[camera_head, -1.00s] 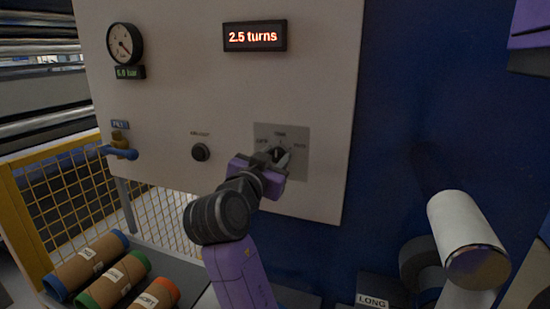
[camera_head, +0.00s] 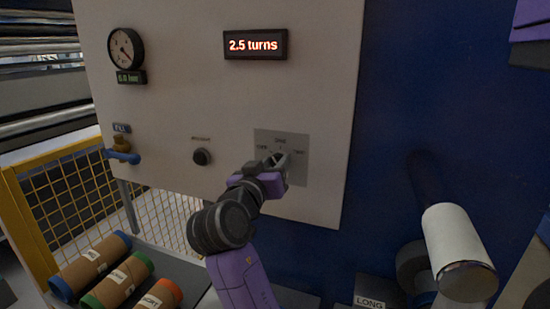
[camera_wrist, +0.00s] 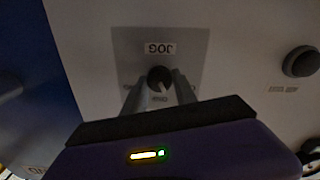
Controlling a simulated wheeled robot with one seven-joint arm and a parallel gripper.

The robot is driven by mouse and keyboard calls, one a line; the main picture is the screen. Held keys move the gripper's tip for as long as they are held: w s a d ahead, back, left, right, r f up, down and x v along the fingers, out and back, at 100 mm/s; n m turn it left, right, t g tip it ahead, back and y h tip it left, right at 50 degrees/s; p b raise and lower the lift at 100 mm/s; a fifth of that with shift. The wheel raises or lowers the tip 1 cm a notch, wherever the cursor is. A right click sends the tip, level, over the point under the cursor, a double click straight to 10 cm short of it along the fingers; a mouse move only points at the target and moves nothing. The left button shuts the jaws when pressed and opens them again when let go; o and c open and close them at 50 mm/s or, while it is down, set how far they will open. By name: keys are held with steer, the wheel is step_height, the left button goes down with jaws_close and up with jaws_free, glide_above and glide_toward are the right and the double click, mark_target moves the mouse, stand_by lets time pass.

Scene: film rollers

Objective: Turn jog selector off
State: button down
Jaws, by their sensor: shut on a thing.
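The jog selector is a small round black knob (camera_wrist: 160,75) on a grey plate (camera_head: 299,172) at the lower right of the pale panel. In the wrist view its JOG label appears upside down. My gripper (camera_head: 277,162) is at the plate, with its two fingers (camera_wrist: 160,92) on either side of the knob, shut on it. In the head view the fingers hide most of the knob. The plate has OFF to the left, another label at top and one to the right. I cannot tell which mark the knob points at.
A round black button (camera_head: 202,157) sits left of the plate. A gauge (camera_head: 125,48), a red "2.5 turns" display (camera_head: 255,45) and a blue-handled valve (camera_head: 122,155) are on the panel. Labelled brown rolls (camera_head: 90,268) lie lower left. A white roller (camera_head: 458,245) projects at right.

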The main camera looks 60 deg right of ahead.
steer(key=n+p, duration=0.2)
steer(key=shift+r+n, duration=0.2)
steer(key=shift+n, duration=0.2)
steer(key=shift+w+f+n+p, duration=0.1)
steer(key=shift+f+n+p, duration=0.1)
steer(key=shift+n+p, duration=1.45)
steer(key=shift+n, duration=0.35)
steer(key=c, duration=1)
jaws_free()
steer(key=shift+b, duration=0.3)
steer(key=s+a+b, duration=0.1)
steer(key=a+b, duration=0.1)
steer(key=a, duration=0.5)
steer(key=shift+a, duration=0.4)
